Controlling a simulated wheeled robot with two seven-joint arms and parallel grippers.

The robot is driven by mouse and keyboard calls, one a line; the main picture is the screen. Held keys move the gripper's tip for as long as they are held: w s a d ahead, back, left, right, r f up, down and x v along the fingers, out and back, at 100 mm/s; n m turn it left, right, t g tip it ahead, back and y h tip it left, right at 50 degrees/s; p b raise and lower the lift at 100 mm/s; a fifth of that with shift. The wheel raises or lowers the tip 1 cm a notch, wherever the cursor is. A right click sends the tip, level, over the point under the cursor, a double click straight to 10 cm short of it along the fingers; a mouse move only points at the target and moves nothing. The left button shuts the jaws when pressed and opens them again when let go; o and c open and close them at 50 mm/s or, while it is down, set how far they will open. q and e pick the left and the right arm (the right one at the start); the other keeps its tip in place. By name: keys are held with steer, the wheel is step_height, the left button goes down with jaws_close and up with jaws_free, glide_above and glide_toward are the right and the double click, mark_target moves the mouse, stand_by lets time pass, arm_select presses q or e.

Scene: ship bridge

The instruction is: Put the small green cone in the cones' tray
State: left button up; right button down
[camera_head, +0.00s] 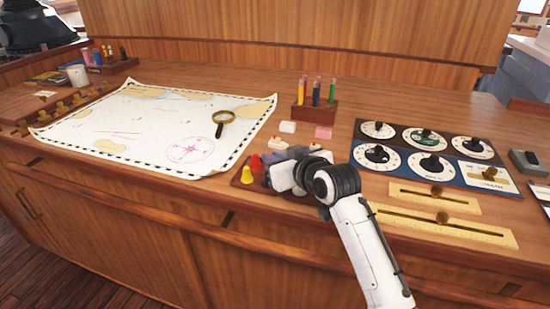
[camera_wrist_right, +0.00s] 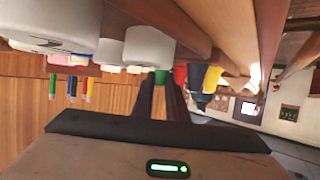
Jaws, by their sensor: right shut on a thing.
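The cones' tray (camera_head: 241,184) is a small dark wooden tray near the front edge of the desk. A yellow cone (camera_head: 247,176) and a red cone (camera_head: 256,163) stand at its left part, with a dark blue cone (camera_head: 269,158) behind. My right gripper (camera_head: 272,178) is low at the tray's right part and hides it. In the right wrist view, the fingers (camera_wrist_right: 166,84) are shut on the small green cone (camera_wrist_right: 162,76), mostly hidden between them. A red cone (camera_wrist_right: 180,74) is close beside it. The head view hides the green cone. My left gripper is out of view.
Small pale pieces (camera_head: 276,143) lie just behind my right gripper. A pencil holder (camera_head: 316,112) stands farther back. The chart (camera_head: 150,125) with a magnifier (camera_head: 222,119) covers the left. Dial panels (camera_head: 424,158) and brass sliders (camera_head: 445,218) are at the right.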

steer(key=c, duration=2)
jaws_free()
steer(key=shift+f, duration=0.1)
steer(key=v, duration=1.2)
